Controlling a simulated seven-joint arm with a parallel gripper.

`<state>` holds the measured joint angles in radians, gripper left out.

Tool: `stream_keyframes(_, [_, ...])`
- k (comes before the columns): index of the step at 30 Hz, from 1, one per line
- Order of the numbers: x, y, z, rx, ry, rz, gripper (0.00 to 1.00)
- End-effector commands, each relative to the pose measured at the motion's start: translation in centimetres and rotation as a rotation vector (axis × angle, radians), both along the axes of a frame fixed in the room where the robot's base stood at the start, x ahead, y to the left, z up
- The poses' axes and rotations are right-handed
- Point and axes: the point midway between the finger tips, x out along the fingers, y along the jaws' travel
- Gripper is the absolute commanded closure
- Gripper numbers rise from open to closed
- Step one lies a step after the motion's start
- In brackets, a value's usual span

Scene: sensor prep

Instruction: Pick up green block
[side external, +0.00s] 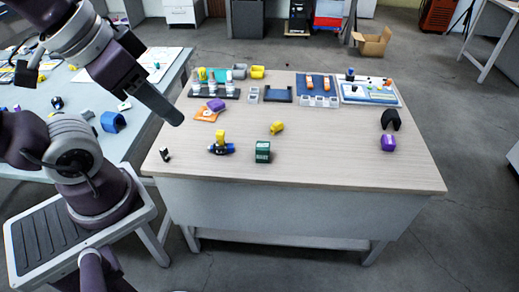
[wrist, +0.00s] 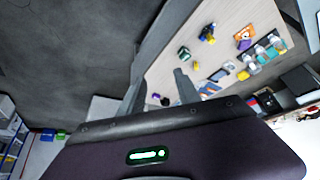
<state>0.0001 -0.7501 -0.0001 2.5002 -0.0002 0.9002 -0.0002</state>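A dark green block (side external: 262,151) with a pale label stands upright near the front middle of the table. It also shows in the wrist view (wrist: 184,53), beyond the fingers. My gripper (side external: 178,118) is raised near the table's left edge, to the left of the block and apart from it. In the side view its two fingers overlap and look like one dark bar. In the wrist view my gripper (wrist: 161,78) has its fingers spread with an empty gap between them.
Blue-and-yellow parts (side external: 221,144) stand left of the block. A yellow piece (side external: 277,127) lies behind it and a purple block (side external: 388,143) to the right. An orange card (side external: 208,113) holds a purple item. Trays (side external: 317,86) line the back. Front right of the table (side external: 335,172) is clear.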

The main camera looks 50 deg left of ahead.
Motion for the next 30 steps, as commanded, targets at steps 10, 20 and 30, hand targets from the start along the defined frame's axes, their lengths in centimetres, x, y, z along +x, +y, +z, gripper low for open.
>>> stream_keyframes(10, [0.0,0.0,0.0,0.000,0.000,0.000,0.61])
stream_keyframes(20, [0.0,0.0,0.0,0.000,0.000,0.000,0.33])
stream_keyframes(30, [0.9,1.3,-1.0,0.082,0.088,-0.038,0.33])
